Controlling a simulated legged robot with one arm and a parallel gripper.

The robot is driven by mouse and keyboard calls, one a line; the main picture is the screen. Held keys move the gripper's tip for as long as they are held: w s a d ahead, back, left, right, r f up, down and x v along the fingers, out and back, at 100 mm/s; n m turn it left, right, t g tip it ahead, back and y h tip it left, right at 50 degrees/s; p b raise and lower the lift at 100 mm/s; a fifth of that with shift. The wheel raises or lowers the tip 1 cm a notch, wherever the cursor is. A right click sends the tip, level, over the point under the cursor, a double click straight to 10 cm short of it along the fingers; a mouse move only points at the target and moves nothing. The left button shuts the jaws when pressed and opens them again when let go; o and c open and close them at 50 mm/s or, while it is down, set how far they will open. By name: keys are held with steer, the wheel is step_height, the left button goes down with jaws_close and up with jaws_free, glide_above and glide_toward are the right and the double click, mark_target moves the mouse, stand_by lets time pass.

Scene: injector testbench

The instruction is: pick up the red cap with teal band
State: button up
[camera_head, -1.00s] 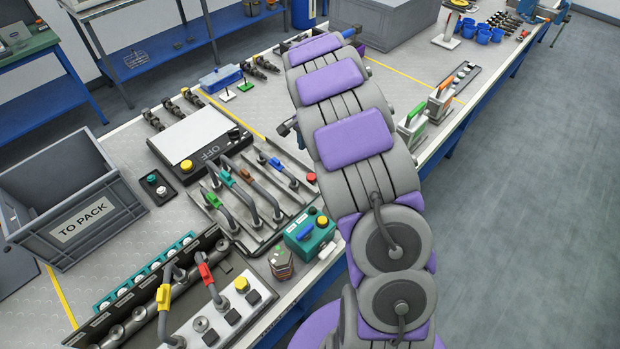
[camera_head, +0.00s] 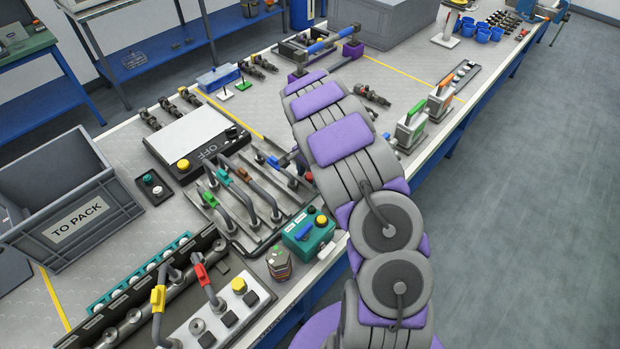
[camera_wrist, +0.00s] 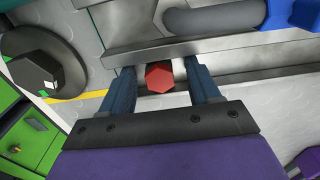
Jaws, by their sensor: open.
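A red hexagonal cap (camera_wrist: 159,77) shows in the wrist view, beside a grey metal rail. No teal band can be made out on it from this angle. My gripper (camera_wrist: 159,69) is open, with one blue finger on each side of the cap in the picture. I see a gap between the cap and each finger; whether the fingertips are down at its height is hard to tell. In the head view, a small red spot (camera_head: 309,177) at the bench edge next to my arm looks like the cap. My gripper is mostly hidden behind my arm there.
Metal rails with hoses and coloured clips (camera_head: 243,196) lie left of the cap. A teal box with buttons (camera_head: 307,238) and a hexagonal stack (camera_head: 279,262) stand nearer. Green-handled and orange-handled devices (camera_head: 411,130) stand at the right edge. A grey TO PACK crate (camera_head: 75,222) is far left.

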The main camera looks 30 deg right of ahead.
steer(key=c, duration=1.1)
steer(key=shift+r, duration=0.15)
